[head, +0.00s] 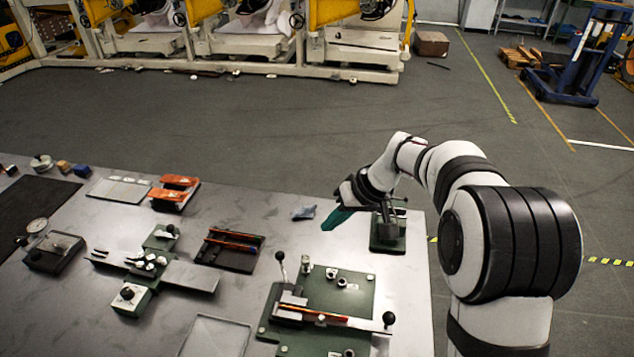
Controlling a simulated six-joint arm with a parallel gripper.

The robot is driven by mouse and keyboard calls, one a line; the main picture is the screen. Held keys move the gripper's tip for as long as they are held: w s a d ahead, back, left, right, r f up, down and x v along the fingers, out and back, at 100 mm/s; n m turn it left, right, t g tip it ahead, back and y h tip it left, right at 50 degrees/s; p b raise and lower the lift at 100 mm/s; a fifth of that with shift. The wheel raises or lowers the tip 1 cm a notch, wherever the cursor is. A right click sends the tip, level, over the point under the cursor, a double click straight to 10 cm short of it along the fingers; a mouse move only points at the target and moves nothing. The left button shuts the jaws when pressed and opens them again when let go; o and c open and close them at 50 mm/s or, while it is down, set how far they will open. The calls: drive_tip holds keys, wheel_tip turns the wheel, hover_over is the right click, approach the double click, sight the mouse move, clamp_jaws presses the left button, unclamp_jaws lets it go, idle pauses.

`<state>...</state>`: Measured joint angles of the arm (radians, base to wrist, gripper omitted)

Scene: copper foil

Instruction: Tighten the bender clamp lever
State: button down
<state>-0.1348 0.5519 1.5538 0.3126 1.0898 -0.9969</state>
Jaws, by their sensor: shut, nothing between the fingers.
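The bender is a green base plate (358,293) on the metal table, near the bottom middle of the head view. A lever with a black ball knob (280,257) stands nearly upright at its back left. A second, long lever lies across the plate, its black knob (388,318) at the right end. I cannot tell for certain which is the clamp lever, nor how tight it is. A copper-coloured strip (325,315) lies along the plate.
A small green vise-like fixture (388,240) stands beside my wrist, partly hidden by it. A crumpled blue-grey piece (303,212) lies left of my gripper. A dark tray with copper strips (230,250), a green fixture (130,298) and orange blocks (175,192) stand further left.

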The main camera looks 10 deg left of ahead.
drive_tip(key=shift+w+a+f+n, duration=0.3)
drive_tip(key=shift+w+a+f, duration=0.15)
drive_tip(key=shift+w+f, duration=0.25)
drive_tip(key=shift+r, duration=0.1)
drive_tip(key=s+a+r+x, duration=0.1)
drive_tip(key=a+x, duration=0.1)
drive_tip(key=x, duration=1)
drive_tip(key=shift+s+a+f, duration=0.3)
drive_tip(key=shift+s+f, duration=0.05)
drive_tip(key=shift+s, duration=0.05)
